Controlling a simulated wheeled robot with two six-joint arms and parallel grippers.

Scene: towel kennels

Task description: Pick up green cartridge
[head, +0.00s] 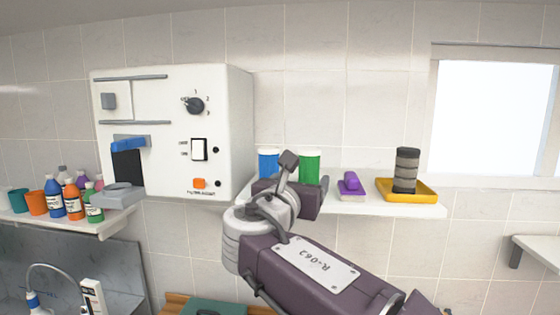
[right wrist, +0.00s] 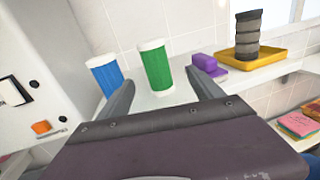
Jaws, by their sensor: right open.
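The green cartridge (head: 309,167) has a white top and stands upright on the wall shelf, beside a blue cartridge (head: 268,164) with a white top. My right gripper hides the lower parts of both in the head view. In the right wrist view the green cartridge (right wrist: 155,66) stands ahead of my open right gripper (right wrist: 164,80), between the lines of its two fingers. The fingers do not appear to touch it. The blue cartridge (right wrist: 104,74) is to its left, close to the left finger. My left gripper is not in view.
A white machine (head: 160,130) with a dial and switches is left of the cartridges. A purple object (head: 351,184) and a yellow tray (head: 415,190) holding a dark stacked cylinder (head: 406,170) stand to the right on the shelf (head: 375,208). Several bottles stand at far left.

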